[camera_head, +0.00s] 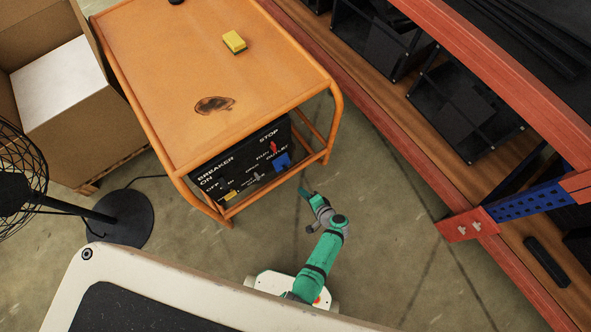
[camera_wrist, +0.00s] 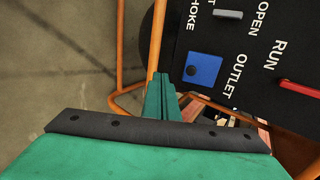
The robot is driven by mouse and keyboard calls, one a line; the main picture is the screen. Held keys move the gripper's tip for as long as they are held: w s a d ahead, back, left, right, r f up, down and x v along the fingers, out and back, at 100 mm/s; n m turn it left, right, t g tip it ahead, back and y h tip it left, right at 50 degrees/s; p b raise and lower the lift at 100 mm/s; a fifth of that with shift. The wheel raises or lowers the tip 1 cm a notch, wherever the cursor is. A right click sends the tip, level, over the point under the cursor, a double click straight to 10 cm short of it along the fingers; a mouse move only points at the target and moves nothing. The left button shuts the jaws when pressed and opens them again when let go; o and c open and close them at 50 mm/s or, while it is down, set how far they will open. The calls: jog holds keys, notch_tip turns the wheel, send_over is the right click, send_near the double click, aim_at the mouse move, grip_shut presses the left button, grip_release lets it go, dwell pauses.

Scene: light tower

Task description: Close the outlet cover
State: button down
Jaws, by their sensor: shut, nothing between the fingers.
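The outlet cover (camera_head: 282,161) is a blue square at the right end of the black control panel (camera_head: 236,163), below the cart top. In the wrist view the blue outlet cover (camera_wrist: 207,68) lies beside the OUTLET label, with a small dark round spot near its left edge. I cannot tell from these views how far it stands off the panel. My gripper (camera_head: 303,191) is in front of the panel, apart from it. In the wrist view the green fingers of my gripper (camera_wrist: 160,82) are together and empty, to the left of the blue square.
An orange cart (camera_head: 180,60) carries the panel and a yellow sponge (camera_head: 234,42). A red switch (camera_head: 273,147) sits near RUN. A fan (camera_head: 115,215) and a cardboard box (camera_head: 60,90) stand left. A red shelf rack (camera_head: 475,225) stands right. Floor between cart and rack is clear.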

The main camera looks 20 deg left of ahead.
jog(key=s+d, duration=0.1)
jog(key=d, duration=0.2)
jog(key=g+h, duration=0.2)
send_near(287, 170)
jog(key=shift+t, duration=0.3)
jog(key=shift+s+f+x, duration=0.1)
jog(key=shift+s+x, duration=0.05)
jog(key=shift+x, duration=1.35)
jog(key=shift+s+f+x, duration=0.1)
jog(key=shift+x, duration=1.4)
jog(key=shift+d, duration=0.1)
jog(key=f, duration=0.2)
jog(key=w+a+f, duration=0.1)
jog(key=shift+s+r, duration=0.1)
jog(key=shift+r, duration=0.1)
